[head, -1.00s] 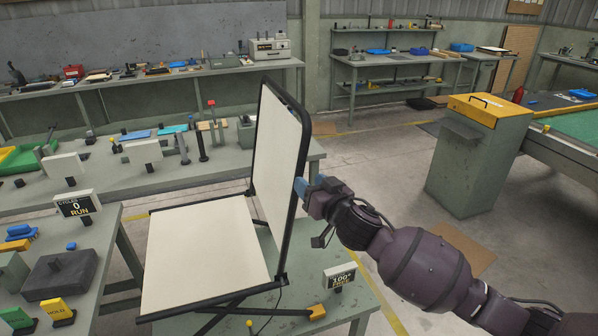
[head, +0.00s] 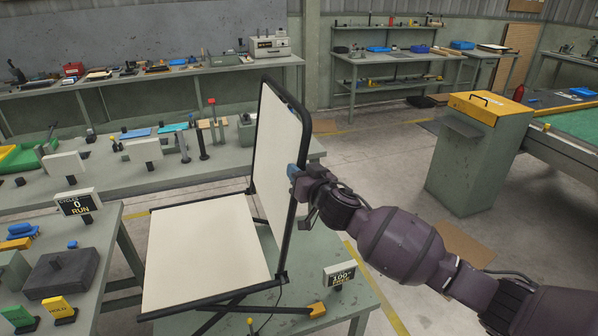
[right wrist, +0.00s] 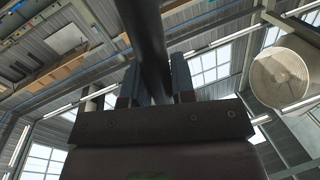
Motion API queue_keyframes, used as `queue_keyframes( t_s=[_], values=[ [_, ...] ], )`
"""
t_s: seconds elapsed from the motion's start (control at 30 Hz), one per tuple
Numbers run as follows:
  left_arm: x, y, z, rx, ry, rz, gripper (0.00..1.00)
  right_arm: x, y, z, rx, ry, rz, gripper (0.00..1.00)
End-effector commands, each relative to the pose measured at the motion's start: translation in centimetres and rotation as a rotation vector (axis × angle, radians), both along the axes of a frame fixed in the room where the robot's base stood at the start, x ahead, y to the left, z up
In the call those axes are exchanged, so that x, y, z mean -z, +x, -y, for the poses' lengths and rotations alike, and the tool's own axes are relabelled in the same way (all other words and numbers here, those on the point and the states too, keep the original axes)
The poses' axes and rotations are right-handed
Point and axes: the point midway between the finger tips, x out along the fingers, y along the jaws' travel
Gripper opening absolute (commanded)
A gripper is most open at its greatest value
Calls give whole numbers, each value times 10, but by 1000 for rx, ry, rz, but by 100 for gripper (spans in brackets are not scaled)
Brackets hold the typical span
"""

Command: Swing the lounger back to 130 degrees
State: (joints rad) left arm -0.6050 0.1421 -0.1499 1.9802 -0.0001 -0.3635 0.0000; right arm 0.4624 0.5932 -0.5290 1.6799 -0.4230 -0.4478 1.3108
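The lounger has a cream seat panel (head: 205,250) lying flat and a cream backrest (head: 275,150) in a black tube frame, standing steeply and leaning slightly back. My right gripper (head: 293,172) is at the backrest's right side tube, about halfway up. In the right wrist view, the dark tube (right wrist: 148,40) passes between the two blue-grey fingers of my right gripper (right wrist: 155,82). The fingers stand apart on either side of it; firm contact is not clear. A small sign (head: 340,275) by the lounger reads 100°. My left gripper is out of view.
The lounger stands on a green-grey table (head: 350,300) with a yellow-tipped part (head: 317,310) near its right edge. A bench (head: 225,170) with small fixtures stands behind. A cabinet with a yellow top (head: 480,150) stands at the right, with open floor between.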

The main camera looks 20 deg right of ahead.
Motion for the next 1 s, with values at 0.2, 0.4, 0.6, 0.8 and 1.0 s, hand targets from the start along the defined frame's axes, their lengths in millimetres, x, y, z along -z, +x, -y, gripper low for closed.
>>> queue_keyframes(
  t_s=[0.2, 0.4, 0.6, 0.8, 1.0],
  values=[
    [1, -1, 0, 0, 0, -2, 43, 0, 0, 0, 0, 0, 0, 0],
    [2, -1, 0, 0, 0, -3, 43, 1, 0, 2, 0, 5, 0, 0],
    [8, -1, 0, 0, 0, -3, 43, 7, 0, 22, 3, 59, -3, 0],
    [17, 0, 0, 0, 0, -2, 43, 20, 2, 62, 5, 172, -7, 0],
    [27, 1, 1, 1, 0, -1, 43, 41, 3, 108, 5, 309, -13, 0]
  ],
)
